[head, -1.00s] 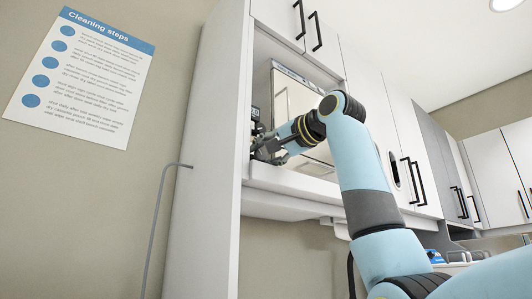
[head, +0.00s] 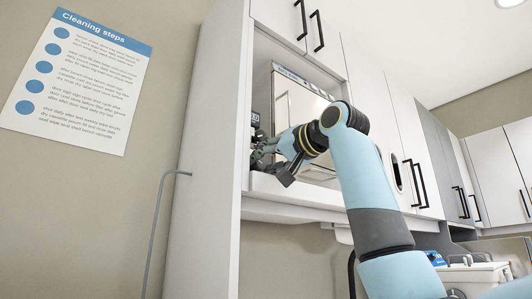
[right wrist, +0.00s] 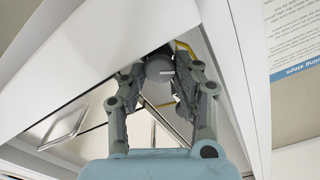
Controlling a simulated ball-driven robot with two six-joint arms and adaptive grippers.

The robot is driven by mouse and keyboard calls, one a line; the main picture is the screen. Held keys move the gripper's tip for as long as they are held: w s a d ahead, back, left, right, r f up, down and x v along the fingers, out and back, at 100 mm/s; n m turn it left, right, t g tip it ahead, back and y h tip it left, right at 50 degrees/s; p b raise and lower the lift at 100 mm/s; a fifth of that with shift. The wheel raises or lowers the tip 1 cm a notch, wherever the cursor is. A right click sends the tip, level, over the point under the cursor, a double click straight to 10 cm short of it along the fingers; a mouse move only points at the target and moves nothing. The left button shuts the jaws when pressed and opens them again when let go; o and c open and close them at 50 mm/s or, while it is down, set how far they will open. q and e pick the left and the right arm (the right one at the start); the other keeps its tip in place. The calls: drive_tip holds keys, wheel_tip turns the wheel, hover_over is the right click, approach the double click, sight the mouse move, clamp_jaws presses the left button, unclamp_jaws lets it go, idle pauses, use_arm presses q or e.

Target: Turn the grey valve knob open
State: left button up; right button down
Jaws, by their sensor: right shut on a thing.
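The grey valve knob (right wrist: 157,70) is round with a pale line on its face, and shows between the fingertips in the right wrist view. My right gripper (right wrist: 165,68) has one finger on each side of it and is shut on it. In the head view my right gripper (head: 262,154) reaches into the cabinet bay at its left inner side. There the fingers and the bay wall hide the knob. My left gripper is in neither view.
A box-like appliance with a pale front panel (head: 298,118) stands in the bay, right beside my gripper. The white side panel (head: 210,150) bounds the bay on the left. A cleaning steps poster (head: 78,85) hangs on the wall.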

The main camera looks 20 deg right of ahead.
drive_tip(key=n+p, duration=0.2)
drive_tip(key=n, duration=0.1)
drive_tip(key=shift+r, duration=0.1)
drive_tip(key=shift+a+n+p, duration=0.1)
drive_tip(key=shift+n+p, duration=0.45)
drive_tip(key=shift+n, duration=0.75)
drive_tip(key=c, duration=1.3)
unclamp_jaws()
drive_tip(key=v, duration=1.2)
